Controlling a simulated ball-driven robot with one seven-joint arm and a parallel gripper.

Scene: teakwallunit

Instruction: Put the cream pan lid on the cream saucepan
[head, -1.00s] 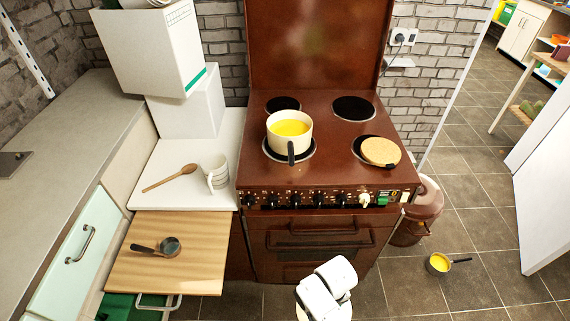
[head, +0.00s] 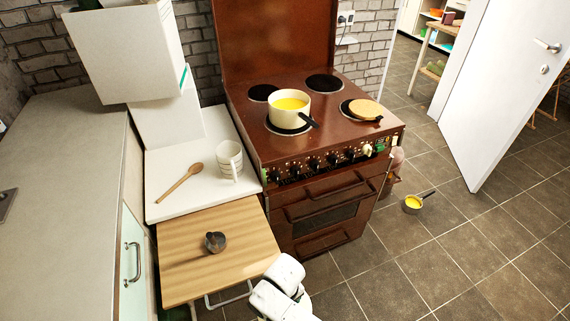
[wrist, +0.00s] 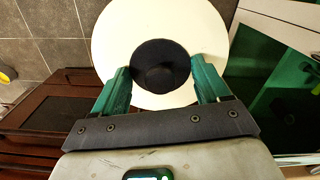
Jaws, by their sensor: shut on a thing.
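The cream saucepan (head: 277,113) stands on the front left hob ring of the brown stove, holding something yellow, with its dark handle pointing to the front right. The cream pan lid (wrist: 112,35) fills the upper middle of the wrist view, its dark round knob toward the camera. My gripper (wrist: 161,76) is shut on the knob, a green finger on each side. In the head view my white arm shows at the bottom, in front of the wooden board; the gripper and lid cannot be made out there.
A round cork-coloured disc (head: 368,109) lies on the front right ring. The pull-out wooden board (head: 180,275) bears a small dark pan (head: 214,241). A small yellow-filled pan (head: 412,204) is on the floor, right.

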